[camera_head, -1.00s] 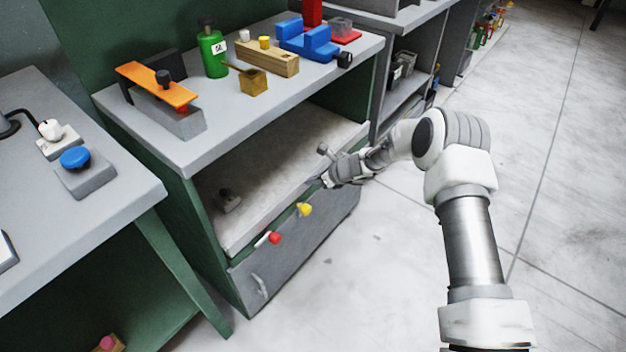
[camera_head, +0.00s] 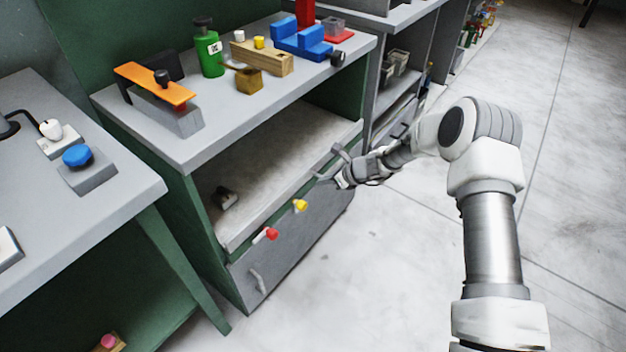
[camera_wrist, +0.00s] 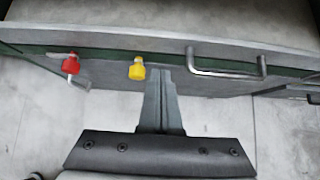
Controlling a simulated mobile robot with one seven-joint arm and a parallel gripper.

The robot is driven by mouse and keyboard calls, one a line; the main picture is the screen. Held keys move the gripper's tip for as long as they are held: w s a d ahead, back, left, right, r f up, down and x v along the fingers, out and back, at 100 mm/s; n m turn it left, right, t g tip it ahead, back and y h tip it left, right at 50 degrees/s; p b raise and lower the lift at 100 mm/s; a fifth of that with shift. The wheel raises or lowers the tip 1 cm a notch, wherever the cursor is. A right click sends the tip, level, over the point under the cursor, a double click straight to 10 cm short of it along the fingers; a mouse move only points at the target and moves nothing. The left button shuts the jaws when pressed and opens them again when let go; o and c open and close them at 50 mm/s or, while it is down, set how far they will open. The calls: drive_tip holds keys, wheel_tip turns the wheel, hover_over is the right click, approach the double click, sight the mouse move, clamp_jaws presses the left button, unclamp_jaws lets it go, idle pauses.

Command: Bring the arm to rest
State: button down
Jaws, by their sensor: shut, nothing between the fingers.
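My gripper (camera_head: 322,178) is in front of the right part of the workbench's lower front, near the shelf edge. In the wrist view my gripper (camera_wrist: 160,78) has its fingers together with nothing between them. My arm (camera_head: 487,235) rises at the right of the head view and bends toward the bench at about shelf height. Whether the fingertips touch the bench front cannot be told.
A yellow knob (camera_head: 300,205) and a red knob (camera_head: 268,234) stick out below the shelf edge, left of my gripper; the wrist view also shows a metal handle (camera_wrist: 226,68). The bench top (camera_head: 225,110) carries a green bottle (camera_head: 210,52) and a blue vise (camera_head: 300,40). Floor (camera_head: 390,270) is clear.

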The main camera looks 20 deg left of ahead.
drive_tip(key=s+d+r+n+h, duration=0.1)
drive_tip(key=s+d+r+n, duration=0.35)
drive_tip(key=r, duration=0.55)
drive_tip(key=s+d+r+n+h+p, duration=0.1)
drive_tip(key=s+d+r+n, duration=0.3)
drive_tip(key=r, duration=0.6)
drive_tip(key=s+d+r+n+h, duration=0.1)
drive_tip(key=s+d+r+n, duration=0.25)
drive_tip(key=d+r, duration=0.45)
drive_tip(key=s+d+r+n+t+h, duration=0.1)
drive_tip(key=s+d+r+n+h, duration=0.2)
drive_tip(key=s+d+r+n, duration=0.65)
drive_tip(key=s+d+r+n+t+h, duration=0.15)
drive_tip(key=s+d, duration=0.45)
drive_tip(key=s, duration=0.8)
wheel_tip(320, 180, up, 20)
drive_tip(key=m+p, duration=0.1)
drive_tip(key=p, duration=1.9)
drive_tip(key=shift+w+f+h, duration=0.2)
drive_tip(key=shift+w+h, duration=0.15)
drive_tip(key=shift+h, duration=0.1)
